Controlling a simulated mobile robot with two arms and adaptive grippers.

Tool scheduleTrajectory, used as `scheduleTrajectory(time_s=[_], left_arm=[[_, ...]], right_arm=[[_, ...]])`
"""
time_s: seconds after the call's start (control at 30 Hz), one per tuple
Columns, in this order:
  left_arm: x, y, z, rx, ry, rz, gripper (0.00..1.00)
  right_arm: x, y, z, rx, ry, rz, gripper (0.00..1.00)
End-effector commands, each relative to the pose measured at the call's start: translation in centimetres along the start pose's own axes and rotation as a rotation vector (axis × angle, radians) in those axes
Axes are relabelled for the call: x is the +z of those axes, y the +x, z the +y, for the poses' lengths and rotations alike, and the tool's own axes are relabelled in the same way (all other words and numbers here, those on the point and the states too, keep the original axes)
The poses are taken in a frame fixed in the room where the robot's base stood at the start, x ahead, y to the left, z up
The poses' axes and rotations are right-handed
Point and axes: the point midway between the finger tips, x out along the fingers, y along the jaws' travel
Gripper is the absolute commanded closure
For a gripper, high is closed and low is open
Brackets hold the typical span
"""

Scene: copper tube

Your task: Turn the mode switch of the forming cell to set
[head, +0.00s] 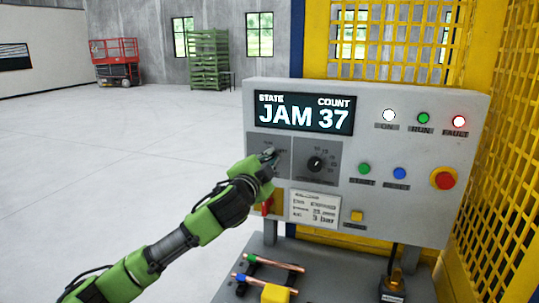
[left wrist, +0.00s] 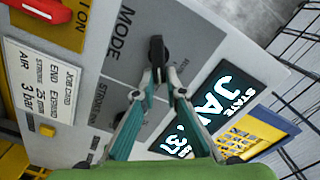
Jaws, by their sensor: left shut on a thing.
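The forming cell's panel (head: 370,205) faces me, and its display (head: 304,113) reads JAM 37. The mode switch is a black knob (left wrist: 156,50) on a grey plate marked MODE in the left wrist view. My left gripper (left wrist: 160,78) is shut on the knob's handle, its teal fingertips on either side. In the head view my left gripper (head: 270,162) is at the panel's left part and hides most of the switch. The position words around the knob are too small or covered to read. My right gripper is not in view.
A second dial (head: 315,164) sits just right of the switch. A red handle (head: 267,205) is below the gripper. Copper tubes (head: 275,262) lie below the panel. Yellow mesh (head: 500,190) closes the right side.

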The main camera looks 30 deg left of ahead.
Motion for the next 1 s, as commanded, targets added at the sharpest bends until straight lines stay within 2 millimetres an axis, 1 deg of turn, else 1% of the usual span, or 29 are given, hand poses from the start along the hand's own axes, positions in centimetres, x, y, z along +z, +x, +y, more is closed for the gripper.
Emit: scheduleTrajectory(time_s=[0.2, 0.6, 0.63, 0.67, 0.7, 0.93, 1.0], left_arm=[[-0.02, 0.00, 0.13, 0.001, 0.039, 0.001, 1.00], [0.01, 0.00, 0.18, 0.001, 0.045, 0.001, 1.00], [0.01, 0.00, 0.18, 0.001, 0.045, 0.000, 0.84], [0.01, 0.00, 0.18, 0.001, 0.045, 0.000, 0.76], [0.01, 0.00, 0.18, 0.001, 0.045, 0.000, 0.72], [0.01, 0.00, 0.15, 0.001, 0.043, 0.000, 0.72], [0.01, -0.03, 0.14, 0.000, 0.043, 0.000, 0.72]], right_arm=[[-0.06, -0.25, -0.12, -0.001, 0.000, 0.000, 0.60], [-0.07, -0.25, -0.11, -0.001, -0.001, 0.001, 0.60], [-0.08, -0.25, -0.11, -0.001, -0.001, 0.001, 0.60], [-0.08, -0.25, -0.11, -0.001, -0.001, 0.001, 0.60], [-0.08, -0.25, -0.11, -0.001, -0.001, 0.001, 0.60], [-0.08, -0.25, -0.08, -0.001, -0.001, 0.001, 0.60], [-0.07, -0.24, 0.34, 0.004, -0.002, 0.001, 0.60]])
